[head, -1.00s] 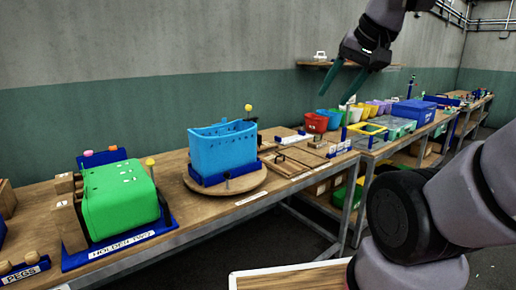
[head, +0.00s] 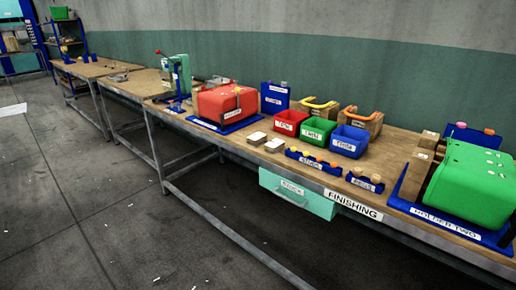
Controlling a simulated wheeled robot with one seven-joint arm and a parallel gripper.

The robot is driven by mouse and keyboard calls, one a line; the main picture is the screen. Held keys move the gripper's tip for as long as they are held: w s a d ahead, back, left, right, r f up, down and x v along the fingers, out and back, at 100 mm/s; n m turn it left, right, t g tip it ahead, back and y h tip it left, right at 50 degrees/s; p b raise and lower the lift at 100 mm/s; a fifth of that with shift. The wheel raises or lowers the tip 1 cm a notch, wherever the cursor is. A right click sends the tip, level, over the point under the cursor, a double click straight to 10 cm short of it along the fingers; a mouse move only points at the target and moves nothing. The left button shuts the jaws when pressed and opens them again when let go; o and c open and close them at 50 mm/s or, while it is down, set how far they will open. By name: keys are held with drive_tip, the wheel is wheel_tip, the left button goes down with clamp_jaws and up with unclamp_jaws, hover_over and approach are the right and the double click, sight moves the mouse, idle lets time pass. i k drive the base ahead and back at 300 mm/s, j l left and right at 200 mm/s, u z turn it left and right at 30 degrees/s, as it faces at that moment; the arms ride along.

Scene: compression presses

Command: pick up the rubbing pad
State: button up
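I cannot tell for sure which thing is the rubbing pad. Two small pale flat blocks lie side by side near the front edge of the finishing bench, a left block (head: 257,138) and a right block (head: 275,145). Behind the coloured bins stand two wooden blocks with curved tops, one with a yellow-orange handle (head: 318,103) and one with an orange handle (head: 364,117). My gripper is out of view now.
A red block in a blue holder (head: 228,103) stands left of the pale blocks. Red (head: 289,123), green (head: 318,131) and blue (head: 349,141) bins stand right of them. A green block (head: 470,185) sits in the holder marked two.

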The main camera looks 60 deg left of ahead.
sight(273, 146)
drive_tip(key=j+u, duration=0.1)
drive_tip(key=u, duration=2.2)
drive_tip(key=i+j, duration=0.2)
drive_tip(key=i, duration=0.3)
drive_tip(key=i+j, duration=0.25)
drive_tip(key=i, duration=0.3)
drive_tip(key=i+j, duration=0.2)
drive_tip(key=i, duration=0.3)
